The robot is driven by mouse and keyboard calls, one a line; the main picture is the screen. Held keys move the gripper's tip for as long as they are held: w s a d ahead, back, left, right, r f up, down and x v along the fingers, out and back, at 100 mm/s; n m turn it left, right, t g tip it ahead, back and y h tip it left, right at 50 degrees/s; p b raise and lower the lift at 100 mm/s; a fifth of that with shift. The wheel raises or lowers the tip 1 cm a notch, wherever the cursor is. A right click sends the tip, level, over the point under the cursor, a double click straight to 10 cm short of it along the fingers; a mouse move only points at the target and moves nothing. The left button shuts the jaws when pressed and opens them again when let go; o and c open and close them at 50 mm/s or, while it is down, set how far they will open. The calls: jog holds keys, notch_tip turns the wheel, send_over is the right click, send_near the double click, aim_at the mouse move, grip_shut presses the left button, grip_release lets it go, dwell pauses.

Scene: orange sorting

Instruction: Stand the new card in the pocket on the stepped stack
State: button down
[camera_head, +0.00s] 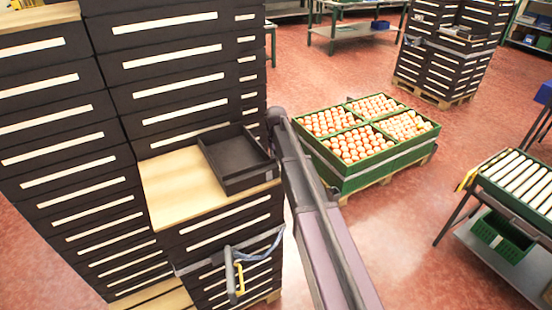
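The stepped stack (222,222) stands on the left. It is made of black crates with pale stripes, at different heights, with a bare wooden board (168,195) on its low step. An open black tray (232,158) sits on that board at the right edge and looks empty. A grey-blue strap runs around the low part of the stack, and a black and yellow piece (236,275) hangs at its front. I cannot make out a card or a pocket. My dark arm link crosses the middle, passing just right of the tray. My gripper does not show.
Green crates of oranges (340,182) stand on a pallet behind my arm. A roller table (520,180) with a green basket (502,237) below it is at the right. Another black stack (440,55) stands at the back. Red floor is open between them.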

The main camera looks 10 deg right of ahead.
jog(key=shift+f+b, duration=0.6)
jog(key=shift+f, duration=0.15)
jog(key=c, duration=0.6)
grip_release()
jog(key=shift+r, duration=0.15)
